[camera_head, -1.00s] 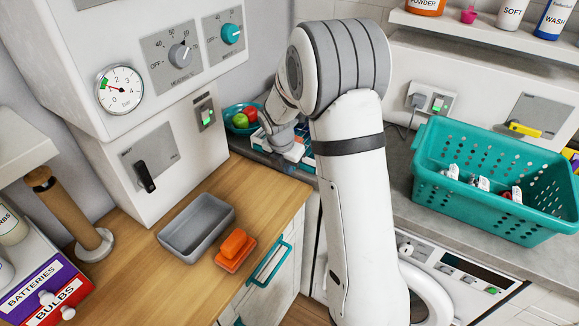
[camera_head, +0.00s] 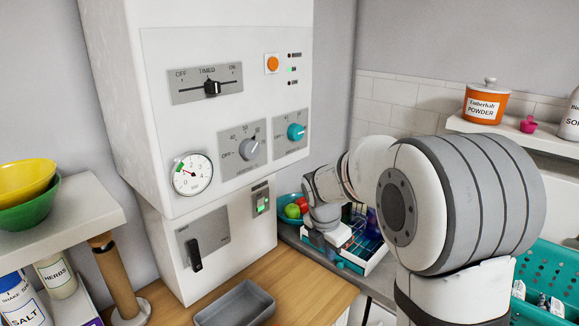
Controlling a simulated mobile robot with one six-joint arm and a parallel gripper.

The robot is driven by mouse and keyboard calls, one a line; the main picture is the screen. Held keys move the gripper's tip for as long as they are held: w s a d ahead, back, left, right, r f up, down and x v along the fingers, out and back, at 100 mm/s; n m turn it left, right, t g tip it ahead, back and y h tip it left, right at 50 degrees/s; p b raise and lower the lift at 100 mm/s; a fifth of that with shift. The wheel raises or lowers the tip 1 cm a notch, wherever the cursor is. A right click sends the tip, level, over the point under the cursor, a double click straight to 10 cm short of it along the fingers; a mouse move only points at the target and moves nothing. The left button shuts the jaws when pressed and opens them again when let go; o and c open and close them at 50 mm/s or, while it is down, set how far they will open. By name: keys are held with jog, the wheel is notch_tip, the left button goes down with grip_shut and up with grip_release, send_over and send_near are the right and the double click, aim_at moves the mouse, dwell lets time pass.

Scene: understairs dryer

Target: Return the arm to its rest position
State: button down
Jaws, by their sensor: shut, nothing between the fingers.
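My arm (camera_head: 455,205) rises at the right of the head view, its large white and grey joint close to the camera. The forearm bends back and left to my gripper (camera_head: 338,240), which is small and points down at the far end of the counter. It is shut and holds nothing. It is in front of a white tray with teal parts (camera_head: 376,262). Whether the gripper touches the tray cannot be told, and my arm hides part of the tray.
A white boiler cabinet (camera_head: 225,80) with dials and switches stands left of the arm. A grey tub (camera_head: 236,306) sits on the wooden counter (camera_head: 310,290). A teal basket (camera_head: 550,270) is at the right.

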jog(key=s+d+r+m+y, duration=0.1)
jog(key=s+r+m, duration=0.1)
jog(key=s+m, duration=1)
jog(key=s+d+r+m+t+y, duration=0.1)
jog(key=s+r+m, duration=0.1)
jog(key=s+m, duration=1)
jog(key=shift+s+d+r+m, duration=0.15)
jog(key=shift+s+r+m, duration=0.2)
jog(key=shift+m, duration=0.25)
